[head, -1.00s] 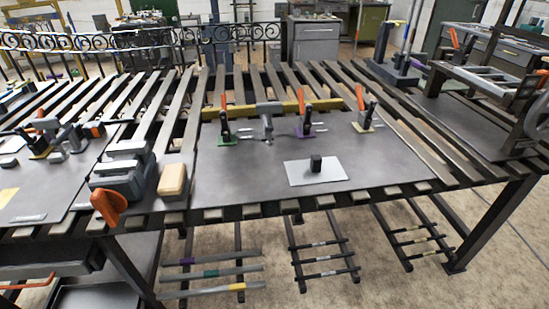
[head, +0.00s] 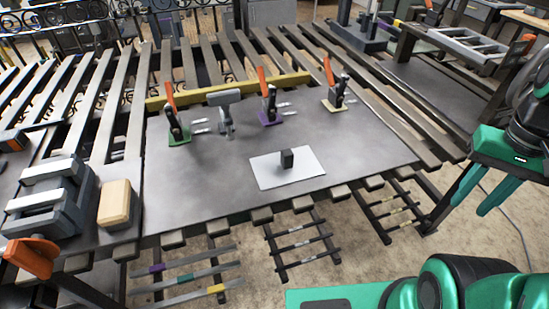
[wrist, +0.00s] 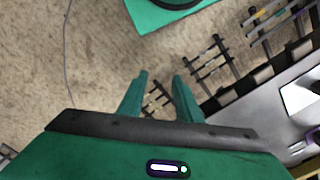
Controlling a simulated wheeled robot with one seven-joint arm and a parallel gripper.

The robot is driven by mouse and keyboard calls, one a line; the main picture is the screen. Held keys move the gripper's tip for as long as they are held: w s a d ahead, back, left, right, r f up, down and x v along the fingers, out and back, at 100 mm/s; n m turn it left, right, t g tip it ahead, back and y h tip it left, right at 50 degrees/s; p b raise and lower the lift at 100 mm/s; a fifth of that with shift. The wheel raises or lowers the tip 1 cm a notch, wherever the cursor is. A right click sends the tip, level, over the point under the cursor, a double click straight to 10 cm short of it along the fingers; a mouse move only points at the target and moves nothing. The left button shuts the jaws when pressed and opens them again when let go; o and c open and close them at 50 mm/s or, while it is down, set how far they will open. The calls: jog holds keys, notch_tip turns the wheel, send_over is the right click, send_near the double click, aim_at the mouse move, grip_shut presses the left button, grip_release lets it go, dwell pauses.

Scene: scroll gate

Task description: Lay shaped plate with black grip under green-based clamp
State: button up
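A pale flat plate (head: 265,171) with a black block grip (head: 287,160) lies on the grey sheet of the slatted table, near its front edge. My gripper (head: 482,204) hangs right of the table, apart from the plate. In the wrist view its fingers (wrist: 160,78) are spread with nothing between them.
A grey hammer-like tool (head: 225,108) stands between the green and purple clamps. A yellow bar (head: 225,92) runs behind them. A vise (head: 48,200) and a wooden block (head: 116,204) sit at left. Racks of bars (head: 300,245) hang below the front edge. The sheet's middle is clear.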

jog(key=shift+s+d, duration=0.1)
jog(key=shift+d, duration=0.2)
jog(key=o, duration=0.3)
jog(key=shift+s, duration=0.1)
jog(key=n+g+y, duration=0.1)
jog(key=n+y, duration=0.3)
jog(key=n, duration=2.3)
send_near(289, 151)
jog(key=shift+n, duration=0.3)
jog(key=x, duration=0.4)
jog(key=shift+a+f, duration=0.15)
jog(key=shift+a, duration=0.05)
jog(key=shift+x, duration=3.25)
jog(key=shift+d, duration=0.1)
